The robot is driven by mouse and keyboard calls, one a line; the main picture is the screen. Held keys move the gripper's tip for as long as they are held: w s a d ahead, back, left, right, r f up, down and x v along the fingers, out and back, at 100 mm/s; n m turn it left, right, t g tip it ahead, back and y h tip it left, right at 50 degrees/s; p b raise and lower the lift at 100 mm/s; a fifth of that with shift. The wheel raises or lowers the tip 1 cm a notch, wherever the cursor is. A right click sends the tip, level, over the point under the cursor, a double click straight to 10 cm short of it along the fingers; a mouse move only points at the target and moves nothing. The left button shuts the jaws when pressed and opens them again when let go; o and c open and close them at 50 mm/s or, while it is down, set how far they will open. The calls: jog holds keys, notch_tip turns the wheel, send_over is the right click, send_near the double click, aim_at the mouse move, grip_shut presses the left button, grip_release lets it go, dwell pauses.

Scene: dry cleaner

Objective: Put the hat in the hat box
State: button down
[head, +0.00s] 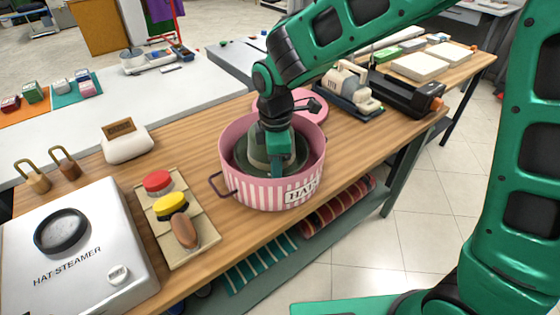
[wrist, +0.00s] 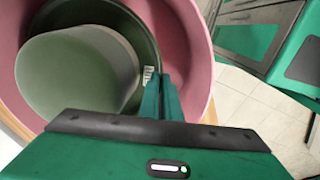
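The hat is grey-green with a darker green brim (head: 298,158). It sits crown up inside the pink striped hat box (head: 252,194) in the head view, with its brim below the rim. My gripper (head: 278,168) reaches down into the box from above and partly hides the crown. In the wrist view the hat's crown (wrist: 78,75) fills the left, ringed by the pink box wall (wrist: 188,42). My gripper's fingers (wrist: 161,92) are close together at the brim's edge and appear shut on it, near a small white label. Whether the hat touches the box floor is hidden.
A pink round lid (head: 316,104) lies behind the box. A black machine (head: 405,92) stands at the right. The box's front side is near the table edge.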

jog(key=shift+f, duration=1.9)
jog(key=c, duration=1.9)
grip_release()
jog(key=shift+r, duration=0.1)
notch_tip(320, 180, up, 11)
jog(key=shift+d+f, duration=0.1)
jog(key=shift+f, duration=0.1)
